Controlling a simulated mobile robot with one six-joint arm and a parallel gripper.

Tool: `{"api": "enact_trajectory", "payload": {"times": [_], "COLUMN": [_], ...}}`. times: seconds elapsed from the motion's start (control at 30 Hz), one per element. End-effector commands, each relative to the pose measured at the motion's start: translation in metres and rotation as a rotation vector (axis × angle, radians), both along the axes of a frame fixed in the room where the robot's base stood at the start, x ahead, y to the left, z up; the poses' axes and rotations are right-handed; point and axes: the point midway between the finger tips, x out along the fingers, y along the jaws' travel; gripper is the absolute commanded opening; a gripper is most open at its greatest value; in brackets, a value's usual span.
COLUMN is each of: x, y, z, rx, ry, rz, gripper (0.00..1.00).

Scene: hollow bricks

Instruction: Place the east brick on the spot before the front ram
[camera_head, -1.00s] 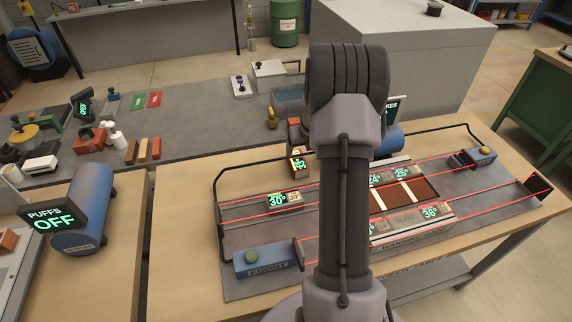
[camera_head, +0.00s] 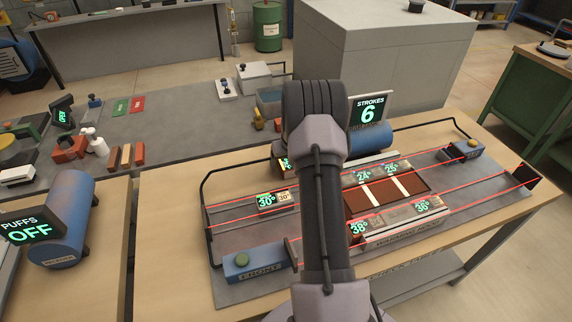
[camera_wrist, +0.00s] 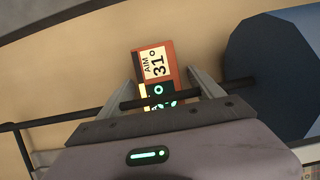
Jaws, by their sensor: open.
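In the wrist view an orange-red brick (camera_wrist: 155,62) has a pale label reading "AIM 31°" and a green-lit display. My gripper (camera_wrist: 158,82) is open, with one finger on each side of this brick; contact cannot be told. In the head view my arm hides most of the gripper, and only a sliver of a lit brick (camera_head: 285,163) shows beside it. I cannot tell for sure that this is the east brick. The front ram (camera_head: 256,262), a blue box marked FRONT with a green button, stands at the bench's near left. A brick reading 30° (camera_head: 268,202) lies behind it.
A black rail (camera_head: 203,192) bends around the machine's left end and crosses before the brick in the wrist view (camera_wrist: 150,98). Red beams run along the lanes. Several lit bricks flank a dark red bed (camera_head: 385,199).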

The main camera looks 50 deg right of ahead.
Motion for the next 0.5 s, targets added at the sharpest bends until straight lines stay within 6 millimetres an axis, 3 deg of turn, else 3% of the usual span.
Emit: {"api": "enact_trajectory", "payload": {"times": [0.5], "x": [-0.0002], "y": [0.0001], "z": [-0.0044], "rx": [0.000], "ry": [0.000], "rz": [0.000], "gripper": [0.76]}}
